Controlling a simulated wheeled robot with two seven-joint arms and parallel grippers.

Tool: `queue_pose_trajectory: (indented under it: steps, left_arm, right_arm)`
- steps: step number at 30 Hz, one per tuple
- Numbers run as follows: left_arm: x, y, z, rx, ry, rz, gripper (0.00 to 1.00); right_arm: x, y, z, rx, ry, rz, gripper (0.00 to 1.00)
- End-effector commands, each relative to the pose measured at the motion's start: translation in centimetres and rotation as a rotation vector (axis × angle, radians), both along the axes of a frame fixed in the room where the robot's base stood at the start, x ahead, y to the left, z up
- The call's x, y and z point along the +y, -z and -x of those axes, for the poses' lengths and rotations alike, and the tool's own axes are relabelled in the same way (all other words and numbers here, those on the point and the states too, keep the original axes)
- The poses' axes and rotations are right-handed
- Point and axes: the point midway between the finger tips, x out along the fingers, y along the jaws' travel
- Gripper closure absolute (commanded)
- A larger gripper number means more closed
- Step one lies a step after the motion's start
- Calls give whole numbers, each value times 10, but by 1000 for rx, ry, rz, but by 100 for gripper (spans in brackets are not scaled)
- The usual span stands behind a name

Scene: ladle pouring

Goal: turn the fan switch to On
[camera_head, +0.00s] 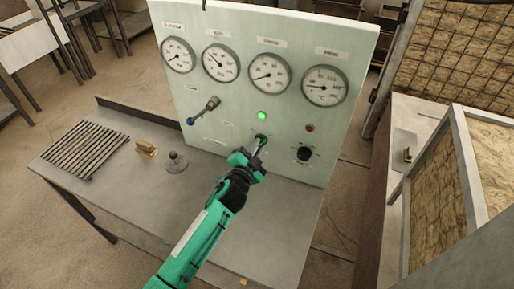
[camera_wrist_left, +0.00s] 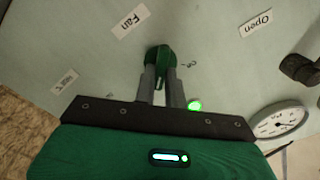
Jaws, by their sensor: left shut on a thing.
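The fan switch is a dark green knob (camera_head: 262,137) low on the pale panel (camera_head: 220,105), below a lit green lamp (camera_head: 262,115). In the left wrist view the knob (camera_wrist_left: 160,57) sits between my left gripper's fingers (camera_wrist_left: 159,75), which are shut on it. A "Fan" label (camera_wrist_left: 131,21) is beside it, and small marks near the knob are too small to read. The green lamp (camera_wrist_left: 194,105) glows close to the right finger. In the head view my left gripper (camera_head: 259,144) reaches the panel from below and partly hides the knob. My right gripper does not show.
Several round gauges (camera_head: 221,62) line the panel's top. A lever (camera_head: 204,110) is left of the switch; a black knob (camera_head: 304,154) and red lamp (camera_head: 310,128) are right. A slatted grate (camera_head: 86,148), brass block (camera_head: 146,148) and grey round piece (camera_head: 177,163) lie on the table (camera_head: 130,190).

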Motion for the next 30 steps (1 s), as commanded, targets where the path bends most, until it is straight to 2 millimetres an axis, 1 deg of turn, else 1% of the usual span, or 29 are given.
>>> queue_pose_trajectory:
  steps: [9,10,12,13,23,26,30]
  left_arm:
    - [0,0,0,-2,1,-3,100]
    - [0,0,0,-2,1,-3,84]
    - [0,0,0,-2,1,-3,71]
    - [0,0,0,-2,1,-3,66]
    - [1,0,2,0,0,-1,66]
    - [4,2,9,0,-1,-2,66]
    - [12,3,29,0,2,-1,66]
  right_arm:
    - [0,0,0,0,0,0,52]
    - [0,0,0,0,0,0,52]
    - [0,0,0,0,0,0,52]
    - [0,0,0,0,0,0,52]
    - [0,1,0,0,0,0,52]
    - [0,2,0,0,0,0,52]
    - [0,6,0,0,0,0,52]
